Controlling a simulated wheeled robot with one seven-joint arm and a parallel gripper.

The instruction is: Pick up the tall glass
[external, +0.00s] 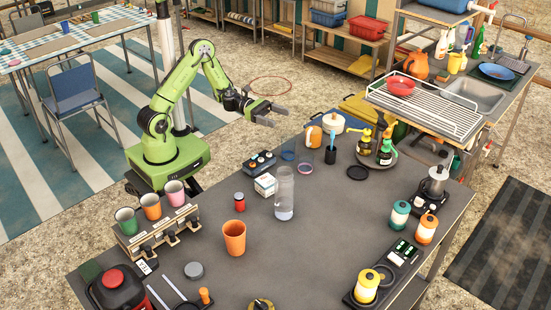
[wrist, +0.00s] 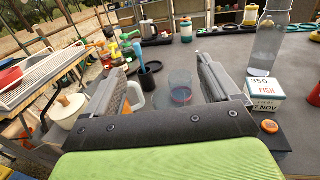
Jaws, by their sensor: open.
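A clear, faintly tinted drinking glass (wrist: 181,86) stands upright on the dark worktop in the wrist view, between my open fingers in the picture and beyond them. See-through glassware also shows in the external view, with one bluish glass (external: 289,150) and one with a purplish ring at its base (external: 306,165). I cannot tell for sure which is the tall one. My gripper (external: 277,115) is open and empty, held above and behind the glassware at the worktop's far edge. It also shows in the wrist view (wrist: 160,72).
A clear bottle (external: 284,192) and a white box (external: 265,184) stand near the glassware. A dark cup with a utensil (external: 330,154), an orange mug (external: 314,136) and a white pot (external: 333,123) crowd its other side. The middle right of the worktop (external: 335,225) is clear.

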